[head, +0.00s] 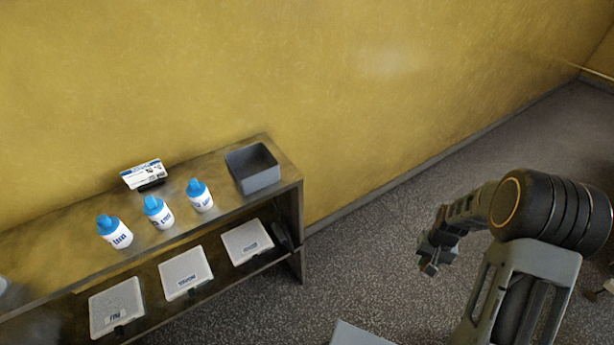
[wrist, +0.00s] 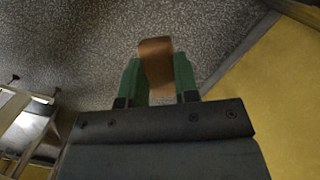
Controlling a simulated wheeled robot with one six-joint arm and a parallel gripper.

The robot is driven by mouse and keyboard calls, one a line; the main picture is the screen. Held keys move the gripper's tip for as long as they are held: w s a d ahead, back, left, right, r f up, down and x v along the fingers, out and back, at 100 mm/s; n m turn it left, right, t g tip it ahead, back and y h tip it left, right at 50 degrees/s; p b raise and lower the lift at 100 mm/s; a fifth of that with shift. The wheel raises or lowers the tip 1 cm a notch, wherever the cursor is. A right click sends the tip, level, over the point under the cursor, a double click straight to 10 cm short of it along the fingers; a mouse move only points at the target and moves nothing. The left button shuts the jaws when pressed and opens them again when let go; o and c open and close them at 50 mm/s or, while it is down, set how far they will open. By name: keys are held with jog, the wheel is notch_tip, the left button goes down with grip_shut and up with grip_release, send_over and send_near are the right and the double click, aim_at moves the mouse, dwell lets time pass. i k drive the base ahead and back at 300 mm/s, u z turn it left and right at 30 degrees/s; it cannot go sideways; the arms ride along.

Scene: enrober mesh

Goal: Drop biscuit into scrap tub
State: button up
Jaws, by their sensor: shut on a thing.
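My gripper (wrist: 160,85) is shut on a brown biscuit (wrist: 155,62), which sits between its green fingers in the wrist view. In the head view my gripper (head: 429,262) is above the floor, to the right of the shelf, and the biscuit is too small there to make out clearly. A grey open tub (head: 262,181), likely the scrap tub, stands on the right end of the shelf's top. It looks empty. My gripper is well apart from it, to its right.
Several things are on the shelf unit (head: 291,189): three blue-capped white bottles (head: 158,213) and a small sign (head: 145,174) on top, and three white lidded boxes (head: 185,273) below. A yellow wall (head: 330,80) stands behind. The speckled floor (head: 350,265) between shelf and gripper is clear.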

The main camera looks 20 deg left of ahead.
aim_at(260, 171)
jog(key=k, duration=0.15)
jog(key=u, duration=1.05)
